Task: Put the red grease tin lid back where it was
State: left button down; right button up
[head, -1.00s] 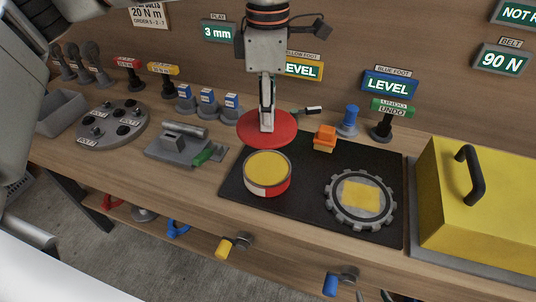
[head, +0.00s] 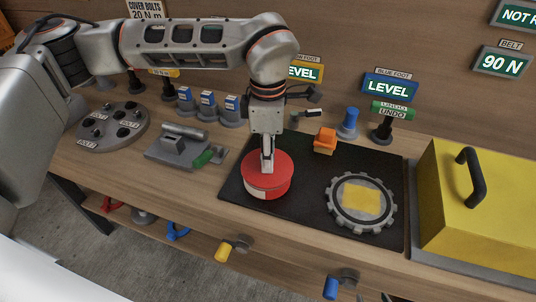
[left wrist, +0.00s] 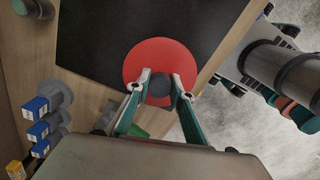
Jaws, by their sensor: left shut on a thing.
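The red grease tin lid (head: 281,163) lies over the top of the grease tin (head: 268,191), a short round tin with a red and white side, on the black mat. The yellow grease seen earlier is covered. My left gripper (head: 267,168) points straight down and is shut on the lid's grey knob. In the left wrist view the lid (left wrist: 148,58) is a flat red disc, with my left gripper (left wrist: 161,88) pinching the dark round knob at its centre. I cannot tell whether the lid is fully seated. My right gripper is not in view.
On the black mat (head: 302,205) are a grey gear ring (head: 335,208) with a yellow centre and an orange block (head: 325,140). A yellow box (head: 480,205) stands at the right. A grey tool with a green handle (head: 180,148) lies left of the mat.

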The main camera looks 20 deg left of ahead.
pick_arm(q)
jog(key=shift+f, duration=0.1)
jog(key=shift+f, duration=0.15)
jog(key=c, duration=1.8)
grip_release()
notch_tip(320, 180, up, 13)
jog(key=shift+f, duration=0.2)
